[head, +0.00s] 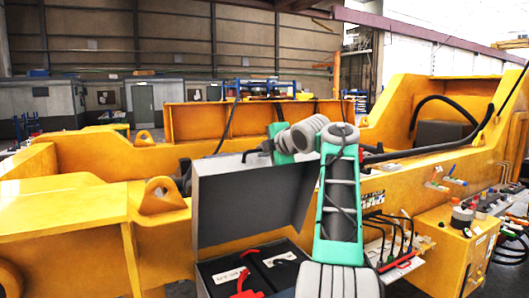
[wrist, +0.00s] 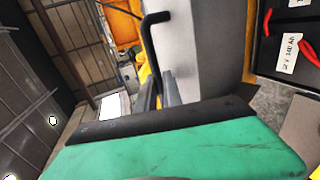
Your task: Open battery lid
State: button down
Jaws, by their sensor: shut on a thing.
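The grey battery lid (head: 240,208) stands raised, about upright, at the back of the open battery box (head: 203,284). The lid's inner face also shows in the wrist view (wrist: 205,50). Inside the box lie black batteries with white labels and red parts (head: 230,276); a label also shows in the wrist view (wrist: 290,53). My gripper (head: 262,150) is at the lid's top edge. In the wrist view, my gripper (wrist: 160,92) is shut on the black bent lid handle (wrist: 150,48). The fingertips are partly hidden in the head view.
Large yellow castings (head: 75,225) surround the box on the left and behind. A yellow control box (head: 455,255) with knobs and cables stands at the right. A small panel with black hoses (head: 395,255) sits right of my arm. There is open air above the lid.

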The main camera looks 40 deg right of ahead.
jog(key=shift+w+a+f, duration=0.1)
jog(key=shift+a+f, duration=0.1)
jog(key=c, duration=1.8)
grip_release()
jog(key=shift+w+a, duration=0.15)
jog(key=shift+a, duration=0.05)
jog(key=shift+o, duration=0.2)
jog(key=shift+d, duration=0.1)
jog(key=shift+d, duration=0.1)
jog(key=shift+s+r, duration=0.15)
jog(key=shift+s, duration=0.25)
jog(key=b+v, duration=0.1)
jog(key=v, duration=0.6)
